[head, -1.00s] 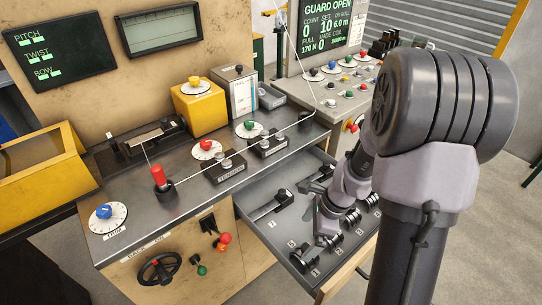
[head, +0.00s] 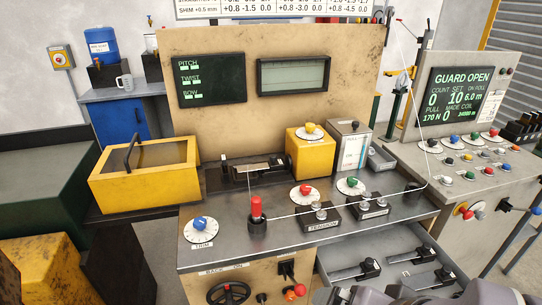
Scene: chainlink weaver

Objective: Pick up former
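The open grey drawer (head: 340,250) sits at the lower right of the bench. In it lie several dark tools with black blocks and thin pale rods, which look like formers: one at the left (head: 355,271), one at the back right (head: 413,256) and one at the front right (head: 434,279). The drawer's front part is cut off or hidden by my arm at the bottom edge. Only grey upper parts of my arm show there. My gripper is out of view, so I cannot see whether it holds anything.
The bench top (head: 275,247) carries a red-topped post (head: 257,212), dials and tension blocks, with a thin wire running across. A yellow lidded box (head: 146,173) stands at the left. The control console (head: 462,110) reading GUARD OPEN stands at the right.

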